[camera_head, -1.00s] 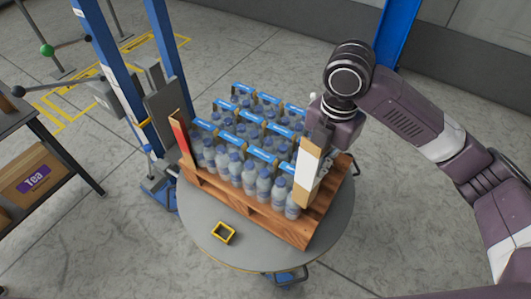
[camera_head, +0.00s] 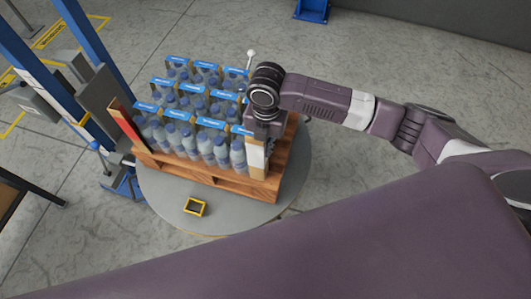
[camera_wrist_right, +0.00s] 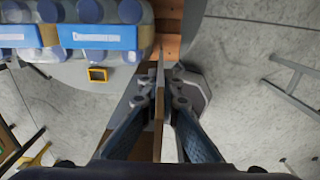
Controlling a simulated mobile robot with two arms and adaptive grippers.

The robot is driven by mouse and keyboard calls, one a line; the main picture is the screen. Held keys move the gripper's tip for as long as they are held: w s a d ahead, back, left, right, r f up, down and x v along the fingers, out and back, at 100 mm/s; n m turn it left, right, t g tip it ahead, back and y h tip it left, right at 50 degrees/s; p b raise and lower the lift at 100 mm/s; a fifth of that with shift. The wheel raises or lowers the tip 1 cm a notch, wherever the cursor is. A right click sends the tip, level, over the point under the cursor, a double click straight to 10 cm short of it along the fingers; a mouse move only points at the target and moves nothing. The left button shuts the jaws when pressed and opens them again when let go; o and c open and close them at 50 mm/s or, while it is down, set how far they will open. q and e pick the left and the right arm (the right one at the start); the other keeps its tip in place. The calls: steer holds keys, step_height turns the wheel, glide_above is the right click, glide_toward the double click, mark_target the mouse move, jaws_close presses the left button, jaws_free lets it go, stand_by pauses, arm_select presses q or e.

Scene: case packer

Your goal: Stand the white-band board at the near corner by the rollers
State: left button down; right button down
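The white-band board (camera_head: 257,153) is tan with a white band and stands upright at the near right corner of the loaded wooden pallet (camera_head: 215,179). My right gripper (camera_head: 262,132) is above it from behind. In the right wrist view the fingers (camera_wrist_right: 161,103) are on both sides of the board, seen edge-on (camera_wrist_right: 159,120), and look closed on it. Whether its foot touches the pallet is unclear. A red-band board (camera_head: 127,125) stands at the pallet's left corner, beside the blue mast. My left gripper is not in view.
Packs of water bottles (camera_head: 205,115) with blue labels fill the pallet. It sits on a round grey turntable (camera_head: 160,195), where a small yellow-edged square (camera_head: 194,207) lies in front. The blue mast with a grey carriage (camera_head: 100,100) stands close on the left. Floor right of the turntable is clear.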

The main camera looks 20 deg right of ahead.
step_height(320, 180, down, 4)
steer(key=shift+f, duration=0.25)
steer(key=c, duration=2.4)
jaws_free()
step_height(320, 180, up, 12)
steer(key=shift+r+b, duration=0.15)
steer(key=shift+b, duration=0.35)
